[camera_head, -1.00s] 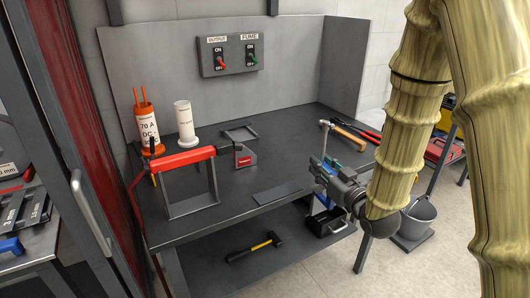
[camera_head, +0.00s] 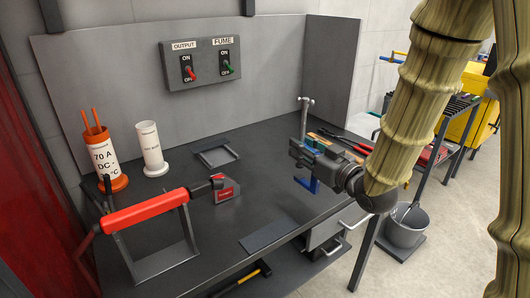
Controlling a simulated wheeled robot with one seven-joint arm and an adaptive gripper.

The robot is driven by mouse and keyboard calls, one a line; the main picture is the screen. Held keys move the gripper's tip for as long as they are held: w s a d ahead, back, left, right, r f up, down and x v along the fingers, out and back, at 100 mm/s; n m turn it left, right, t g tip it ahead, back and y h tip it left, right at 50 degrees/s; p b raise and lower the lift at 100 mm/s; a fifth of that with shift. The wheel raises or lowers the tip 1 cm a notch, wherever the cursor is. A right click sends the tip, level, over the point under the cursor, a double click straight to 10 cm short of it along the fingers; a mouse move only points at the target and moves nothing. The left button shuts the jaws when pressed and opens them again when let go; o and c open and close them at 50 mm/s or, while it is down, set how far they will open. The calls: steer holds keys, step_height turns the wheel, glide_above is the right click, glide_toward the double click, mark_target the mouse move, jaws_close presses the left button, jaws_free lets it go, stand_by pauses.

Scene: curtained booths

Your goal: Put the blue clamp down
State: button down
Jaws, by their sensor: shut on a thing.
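The blue clamp (camera_head: 312,186) is in my gripper (camera_head: 304,155), at the right part of the dark workbench (camera_head: 255,190). Its blue part hangs below the fingers, and a grey metal bar that looks like part of it stands upright above them. My gripper is shut on it and hides its middle. Whether the clamp's lower end touches the bench top, I cannot tell.
A flat dark plate (camera_head: 270,234) and a square grey frame (camera_head: 215,153) lie on the bench. Long-handled tools (camera_head: 345,146) lie behind my gripper. The bench's middle is clear.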

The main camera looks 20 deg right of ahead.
steer(key=w+a+f, duration=0.1)
steer(key=w+f, duration=0.1)
steer(key=w, duration=0.4)
steer(key=w+a+f, duration=0.2)
steer(key=w, duration=0.4)
steer(key=shift+w+a+f+p, duration=0.25)
steer(key=shift+w+f+p, duration=0.1)
steer(key=shift+f, duration=0.3)
steer(key=c, duration=1.3)
jaws_free()
steer(key=shift+o, duration=0.2)
steer(key=v, duration=1.2)
steer(key=shift+r+b, duration=0.35)
steer(key=shift+b, duration=0.05)
